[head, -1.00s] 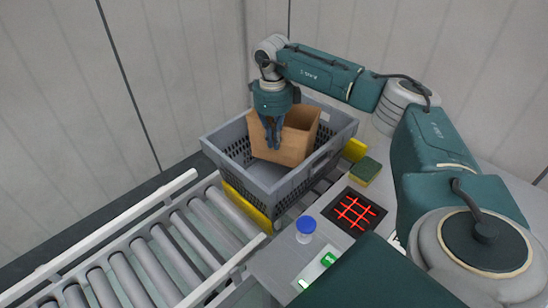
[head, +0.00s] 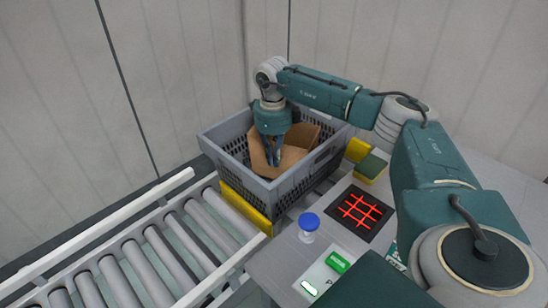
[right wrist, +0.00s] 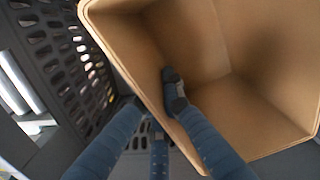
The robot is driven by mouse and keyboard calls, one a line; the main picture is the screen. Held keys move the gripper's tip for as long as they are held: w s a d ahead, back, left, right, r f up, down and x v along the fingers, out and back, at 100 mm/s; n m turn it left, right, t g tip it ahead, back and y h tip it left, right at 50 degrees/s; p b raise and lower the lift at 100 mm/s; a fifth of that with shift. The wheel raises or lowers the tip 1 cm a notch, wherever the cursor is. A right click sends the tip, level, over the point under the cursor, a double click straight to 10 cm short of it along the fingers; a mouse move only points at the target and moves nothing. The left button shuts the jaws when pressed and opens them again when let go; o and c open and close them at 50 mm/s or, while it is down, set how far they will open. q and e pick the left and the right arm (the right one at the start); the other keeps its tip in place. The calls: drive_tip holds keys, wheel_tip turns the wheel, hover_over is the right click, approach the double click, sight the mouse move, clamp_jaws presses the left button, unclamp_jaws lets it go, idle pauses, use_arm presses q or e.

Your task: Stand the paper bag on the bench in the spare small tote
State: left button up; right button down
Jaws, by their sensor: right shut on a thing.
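The paper bag is a brown, open-topped bag (head: 292,157) inside the grey tote (head: 302,183) with slotted walls. It sits lower than the tote's rim and looks somewhat tilted. Whether its base touches the tote's floor is hidden. My right gripper (head: 274,160) reaches down into the tote and is shut on the bag's near wall. In the right wrist view, the bag's open mouth (right wrist: 250,60) faces the camera, with one blue finger inside the wall and others outside. My left gripper is not in view.
A roller conveyor (head: 150,250) runs along the left, beside the tote. On the bench to the right are a blue-capped jar (head: 308,227), a dark pad with a red grid (head: 358,212), a green-and-yellow sponge (head: 371,168) and a small green-lit panel (head: 337,263).

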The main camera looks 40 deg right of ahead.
drive_tip(key=shift+f, duration=0.4)
drive_tip(key=c, duration=1.9)
unclamp_jaws()
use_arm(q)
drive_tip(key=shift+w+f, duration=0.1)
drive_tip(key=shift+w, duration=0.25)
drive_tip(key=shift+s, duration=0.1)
use_arm(e)
drive_tip(key=shift+r, duration=0.1)
